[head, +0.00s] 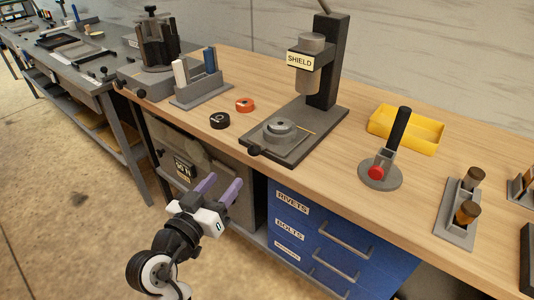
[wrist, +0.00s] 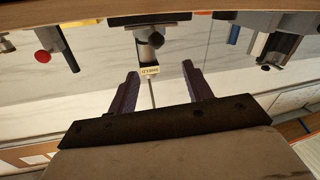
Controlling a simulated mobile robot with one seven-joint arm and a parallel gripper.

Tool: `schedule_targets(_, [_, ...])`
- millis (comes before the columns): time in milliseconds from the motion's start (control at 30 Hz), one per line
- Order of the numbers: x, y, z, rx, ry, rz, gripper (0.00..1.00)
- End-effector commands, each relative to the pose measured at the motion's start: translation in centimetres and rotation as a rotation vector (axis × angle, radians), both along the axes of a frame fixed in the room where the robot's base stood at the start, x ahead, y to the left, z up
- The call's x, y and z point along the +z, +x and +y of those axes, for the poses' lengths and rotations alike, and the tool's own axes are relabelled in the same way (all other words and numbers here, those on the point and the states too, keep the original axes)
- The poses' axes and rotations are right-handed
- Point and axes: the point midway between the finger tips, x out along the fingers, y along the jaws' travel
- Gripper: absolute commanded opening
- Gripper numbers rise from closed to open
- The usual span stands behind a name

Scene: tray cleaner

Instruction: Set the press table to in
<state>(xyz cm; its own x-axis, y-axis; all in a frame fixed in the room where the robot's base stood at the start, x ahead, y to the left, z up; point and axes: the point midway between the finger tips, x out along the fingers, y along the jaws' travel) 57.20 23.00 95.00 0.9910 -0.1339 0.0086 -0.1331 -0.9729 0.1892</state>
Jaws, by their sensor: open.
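The press (head: 325,65) stands on the wooden bench, with a grey head labelled SHIELD (head: 300,59) on a dark column. A small dark knob (head: 254,149) sticks out at the front left of the base. My gripper (head: 225,180) has purple fingers, spread apart and empty. It is in front of the bench, below the top edge, left of the blue drawers. The wrist view is upside down; the press (wrist: 147,38) shows beyond my gripper (wrist: 160,70).
Black (head: 220,120) and orange (head: 245,105) rings lie left of the press, near a grey holder (head: 202,91). A yellow tray (head: 406,130) and a round stand with a red knob (head: 380,175) are to the right. Blue drawers (head: 325,240) are under the bench.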

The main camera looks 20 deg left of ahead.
Motion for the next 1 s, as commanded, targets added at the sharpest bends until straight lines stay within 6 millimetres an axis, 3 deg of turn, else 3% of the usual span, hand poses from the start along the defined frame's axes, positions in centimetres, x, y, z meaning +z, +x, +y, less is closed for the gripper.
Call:
schedule_targets(233, [-0.1,2.0,-0.8,-0.024,-0.003,0.009,0.50])
schedule_targets(700, [0.0,11.3,-2.2,-0.021,-0.002,0.008,0.50])
schedule_targets(1000, [-0.2,13.5,-2.5,-0.019,-0.001,0.008,0.50])
